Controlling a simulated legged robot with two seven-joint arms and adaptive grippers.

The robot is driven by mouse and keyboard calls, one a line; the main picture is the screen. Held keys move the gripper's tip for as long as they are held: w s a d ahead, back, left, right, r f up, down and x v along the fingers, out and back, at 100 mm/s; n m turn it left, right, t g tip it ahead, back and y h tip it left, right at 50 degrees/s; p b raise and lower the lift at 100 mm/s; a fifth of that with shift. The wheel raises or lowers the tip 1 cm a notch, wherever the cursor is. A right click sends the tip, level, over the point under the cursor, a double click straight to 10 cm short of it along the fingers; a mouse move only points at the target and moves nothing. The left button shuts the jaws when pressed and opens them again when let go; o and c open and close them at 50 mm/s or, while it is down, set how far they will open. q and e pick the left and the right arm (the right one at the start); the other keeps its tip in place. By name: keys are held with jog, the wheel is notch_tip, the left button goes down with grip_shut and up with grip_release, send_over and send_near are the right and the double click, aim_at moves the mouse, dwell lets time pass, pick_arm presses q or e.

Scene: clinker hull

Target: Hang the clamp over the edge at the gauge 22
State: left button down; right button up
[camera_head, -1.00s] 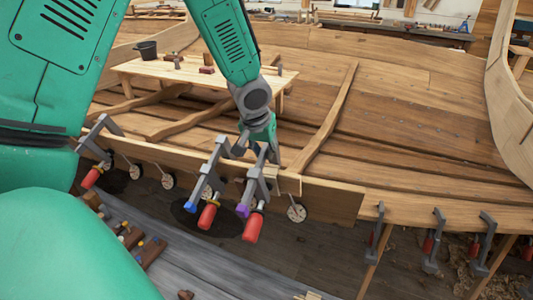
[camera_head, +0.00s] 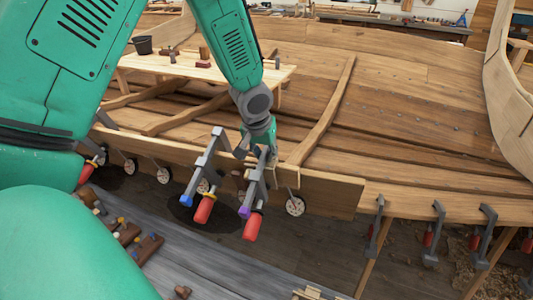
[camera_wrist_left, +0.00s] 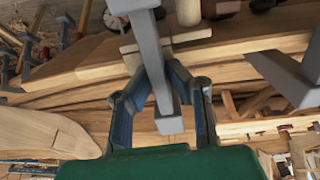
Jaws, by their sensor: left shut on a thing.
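My left gripper (camera_head: 256,150) reaches down to the hull's upper plank edge and is shut on a grey clamp (camera_head: 255,188) with a purple tip and red handle. In the left wrist view the fingers (camera_wrist_left: 158,78) close around the clamp's grey bar (camera_wrist_left: 150,45). The clamp is close to the plank edge (camera_head: 325,192); I cannot tell whether it rests on it. Round dial gauges hang along this edge, one (camera_head: 295,206) just right of the clamp and another (camera_head: 163,175) farther left. Their numbers are unreadable. My right gripper is not in view.
A similar clamp with a blue tip (camera_head: 206,170) hangs close left of the held one. Several clamps (camera_head: 437,237) hang at the right. A pale block (camera_head: 288,177) sits at the edge beside the gripper. A work table (camera_head: 190,68) stands behind.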

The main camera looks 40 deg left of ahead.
pick_arm(q)
jog(key=shift+a, duration=0.15)
jog(key=shift+d, duration=0.3)
jog(key=c, duration=1.5)
grip_release()
jog(key=shift+r, duration=0.1)
jog(key=shift+o, duration=0.2)
jog(key=shift+s+d, duration=0.1)
jog(key=shift+d, duration=0.05)
jog(key=shift+s, duration=0.1)
jog(key=shift+r, duration=0.35)
jog(key=v, duration=1.1)
jog(key=shift+r, duration=0.1)
